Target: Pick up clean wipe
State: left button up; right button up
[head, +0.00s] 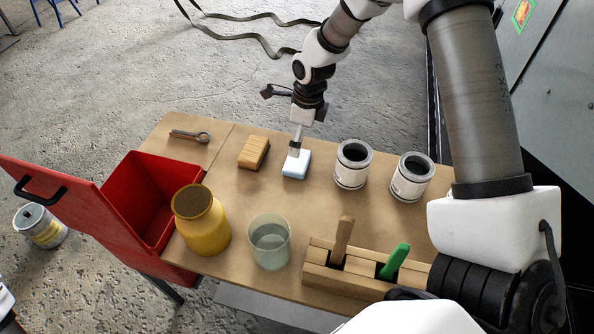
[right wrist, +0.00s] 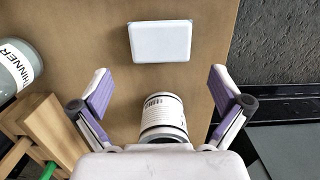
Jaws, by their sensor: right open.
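The clean wipe (head: 301,168) is a small white and pale blue block-shaped pad lying flat on the wooden table. In the right wrist view the wipe (right wrist: 160,41) lies ahead of the fingertips, in the gap's line, with nothing gripping it. My right gripper (head: 295,150) comes down from above at the wipe and hides part of it in the head view. In the right wrist view its two fingers (right wrist: 163,88) are spread wide and empty. I cannot tell its exact height above the wipe. My left gripper is not in view.
Two grey cans (head: 353,164) (head: 412,177) stand right of the wipe. A wooden block (head: 254,152) lies left of it. A yellow jar (head: 201,222), a clear container (head: 269,242) and a wooden holder (head: 318,273) stand nearer. A red box (head: 115,180) is at left.

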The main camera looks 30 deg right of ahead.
aim_at(298, 160)
notch_tip(298, 160, down, 2)
jog(key=shift+a, duration=0.1)
jog(key=f, duration=0.6)
jog(key=shift+w+f, duration=0.2)
jog(key=shift+w, duration=0.1)
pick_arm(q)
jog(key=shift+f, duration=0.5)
pick_arm(e)
jog(key=shift+s+a+r, duration=0.1)
jog(key=c, duration=0.6)
